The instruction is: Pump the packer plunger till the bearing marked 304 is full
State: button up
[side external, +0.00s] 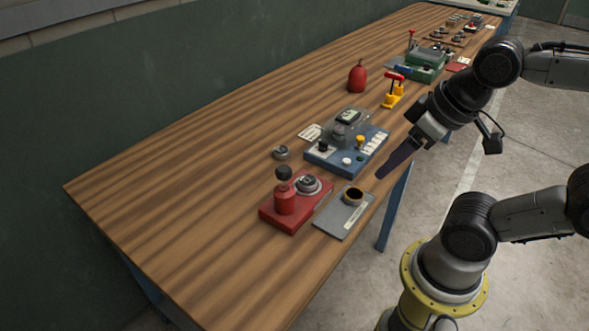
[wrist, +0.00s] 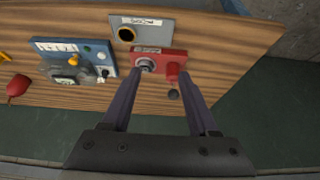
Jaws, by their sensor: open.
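The red packer (side external: 268,211) sits near the table's front edge. Its upright red plunger (side external: 285,200) has a black knob (side external: 284,173) on top. A metal bearing (side external: 307,185) sits on the packer beside the plunger; no 304 mark is legible, and I cannot tell its fill. In the wrist view the packer (wrist: 158,54), bearing (wrist: 145,66) and black knob (wrist: 173,95) appear around and between my fingers. My gripper (side external: 380,175) is open and empty, above the table's front edge and apart from the packer. It also shows in the wrist view (wrist: 160,80).
A grey plate (side external: 333,222) with a dark ring (side external: 353,195) lies right of the packer. A red rounded object (side external: 357,77) stands farther back. The table's left part is clear.

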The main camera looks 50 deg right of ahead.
jog(key=shift+g, duration=0.4)
jog(key=w+r, duration=0.1)
jog(key=r, duration=0.3)
jog(key=w+r, duration=0.1)
jog(key=r, duration=0.1)
jog(key=shift+w+a, duration=0.15)
jog(key=shift+w, duration=0.15)
jog(key=c, duration=0.7)
jog(key=shift+g, duration=0.8)
jog(key=w+r, duration=0.3)
jog(key=w+a+r, duration=0.1)
jog(key=w, duration=0.1)
jog(key=shift+w+r, duration=0.15)
grip_shut()
jog(key=w+a+f+g, duration=0.2)
jog(key=w+a, duration=0.1)
jog(key=w, duration=0.9)
jog(key=shift+w+a+g, duration=0.2)
jog(key=shift+a+g, duration=0.1)
jog(key=shift+g, duration=0.1)
jog(key=shift+f, duration=0.1)
